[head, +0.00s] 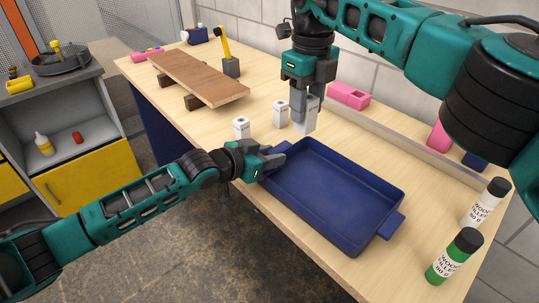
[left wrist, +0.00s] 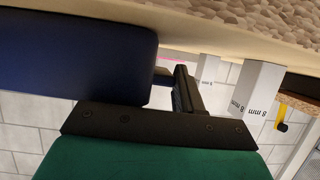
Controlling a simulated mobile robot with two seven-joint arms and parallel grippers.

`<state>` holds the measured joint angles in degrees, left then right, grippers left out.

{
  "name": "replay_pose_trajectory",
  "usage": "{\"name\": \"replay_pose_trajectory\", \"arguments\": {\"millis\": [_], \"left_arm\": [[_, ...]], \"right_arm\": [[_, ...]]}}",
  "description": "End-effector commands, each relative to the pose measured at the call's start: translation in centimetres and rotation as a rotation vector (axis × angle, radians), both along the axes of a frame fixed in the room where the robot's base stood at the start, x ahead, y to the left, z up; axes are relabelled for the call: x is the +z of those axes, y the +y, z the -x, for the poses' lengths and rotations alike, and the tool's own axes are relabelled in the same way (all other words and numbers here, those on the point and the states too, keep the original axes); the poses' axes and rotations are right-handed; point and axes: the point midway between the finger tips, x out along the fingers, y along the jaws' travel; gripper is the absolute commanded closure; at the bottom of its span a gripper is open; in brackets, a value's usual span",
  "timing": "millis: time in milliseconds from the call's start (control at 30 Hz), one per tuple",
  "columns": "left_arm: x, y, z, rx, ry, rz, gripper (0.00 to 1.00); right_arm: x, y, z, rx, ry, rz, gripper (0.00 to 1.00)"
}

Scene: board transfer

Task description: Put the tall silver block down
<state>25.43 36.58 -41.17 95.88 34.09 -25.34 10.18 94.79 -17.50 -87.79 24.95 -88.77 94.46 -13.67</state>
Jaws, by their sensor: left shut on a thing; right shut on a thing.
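The tall silver block (head: 306,118) is upright in the jaws of my right gripper (head: 308,98), which points straight down beyond the far left corner of the blue tray (head: 335,190). I cannot tell whether the block's bottom touches the table. My left gripper (head: 272,162) is shut on the left end of the blue tray; its jaws hide the grip there. The tray is empty and looks to lie at the table's front edge. In the left wrist view the tray (left wrist: 80,55) fills the upper left, beside a dark finger of my left gripper (left wrist: 185,92).
Two short pale blocks (head: 241,128) (head: 280,114) stand left of the silver block. A brown board (head: 197,76) rests on dark supports at the back left. Pink boxes (head: 348,95) lie near the wall. Two wood filler bottles (head: 454,257) (head: 485,203) stand at the right.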

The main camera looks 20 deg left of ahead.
Motion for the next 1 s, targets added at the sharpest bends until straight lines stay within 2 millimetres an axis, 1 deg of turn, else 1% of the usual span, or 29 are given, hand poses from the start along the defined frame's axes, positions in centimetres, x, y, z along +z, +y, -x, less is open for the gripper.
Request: {"name": "replay_pose_trajectory", "arguments": {"millis": [33, 133, 333, 600, 767, 867, 1000], "left_arm": [[0.0, 0.0, 0.0, 0.0, 0.0, -0.001, 0.91], [0.0, 0.0, 0.0, 0.0, 0.0, -0.001, 1.0], [0.0, 0.0, 0.0, 0.0, 0.0, -0.001, 1.0], [0.0, 0.0, 0.0, 0.0, 0.0, -0.001, 1.0], [0.0, 0.0, 0.0, 0.0, 0.0, -0.001, 1.0], [0.0, 0.0, 0.0, 0.0, 0.0, -0.001, 1.0], [0.0, 0.0, 0.0, 0.0, 0.0, -0.001, 1.0]], "right_arm": [[0.0, 0.0, 0.0, 0.0, -0.001, -0.001, 0.99], [0.0, 0.0, 0.0, 0.0, -0.001, -0.001, 0.99], [-0.3, -0.3, 0.1, 0.004, 0.003, 0.001, 0.99], [-2.0, -1.7, 0.9, 0.025, 0.005, 0.004, 0.99], [-2.6, -2.3, 1.4, 0.032, 0.003, 0.002, 0.99], [-4.0, -2.4, 1.5, 0.033, 0.003, 0.001, 0.99], [-6.7, -2.4, 1.5, 0.033, 0.004, 0.003, 0.99]]}}
